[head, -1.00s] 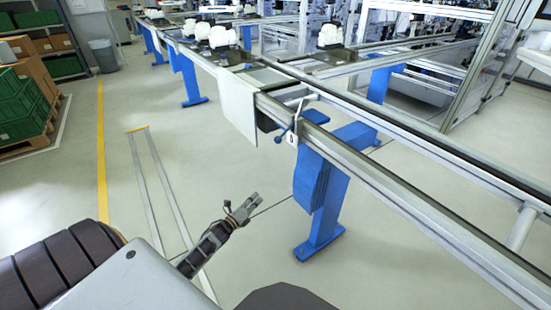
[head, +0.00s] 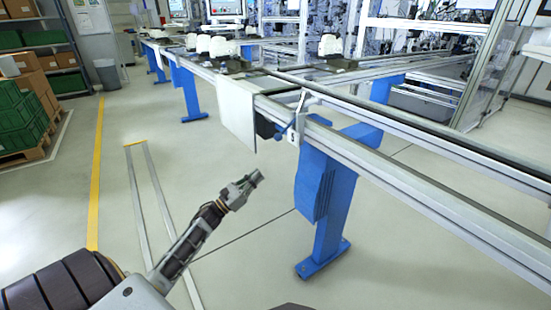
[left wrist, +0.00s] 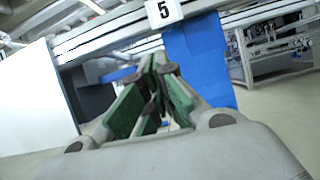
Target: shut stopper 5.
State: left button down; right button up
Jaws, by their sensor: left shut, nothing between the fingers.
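The number plate of stopper 5 (head: 293,137) hangs on the near side of the conveyor rail, beside a blue-ended lever (head: 281,133) with a grey upright part. My left gripper (head: 257,177) is shut and empty, below and left of the plate, apart from the rail. In the left wrist view its green-padded fingers (left wrist: 158,75) point toward the area under the rail. My right gripper is not in view.
The conveyor rail (head: 400,170) runs from back left to front right. A blue support leg (head: 330,205) stands under it, just right of my gripper. A pale panel (head: 237,113) hangs left of the stopper.

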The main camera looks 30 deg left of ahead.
pick_arm(q)
jog(key=shift+s+d+r+m+h+b, duration=0.15)
jog(key=shift+r+m+h+b, duration=0.2)
jog(key=shift+m, duration=0.3)
jog(key=shift+s+d+r+m+h+b, duration=0.1)
jog(key=shift+r+m+h, duration=0.3)
jog(key=shift+m, duration=0.25)
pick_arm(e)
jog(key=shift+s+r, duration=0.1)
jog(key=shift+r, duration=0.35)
pick_arm(q)
jog(key=w+d+r+b, duration=0.1)
jog(key=w+d+r, duration=0.3)
jog(key=w+r, duration=0.3)
jog(key=shift+r, duration=0.7)
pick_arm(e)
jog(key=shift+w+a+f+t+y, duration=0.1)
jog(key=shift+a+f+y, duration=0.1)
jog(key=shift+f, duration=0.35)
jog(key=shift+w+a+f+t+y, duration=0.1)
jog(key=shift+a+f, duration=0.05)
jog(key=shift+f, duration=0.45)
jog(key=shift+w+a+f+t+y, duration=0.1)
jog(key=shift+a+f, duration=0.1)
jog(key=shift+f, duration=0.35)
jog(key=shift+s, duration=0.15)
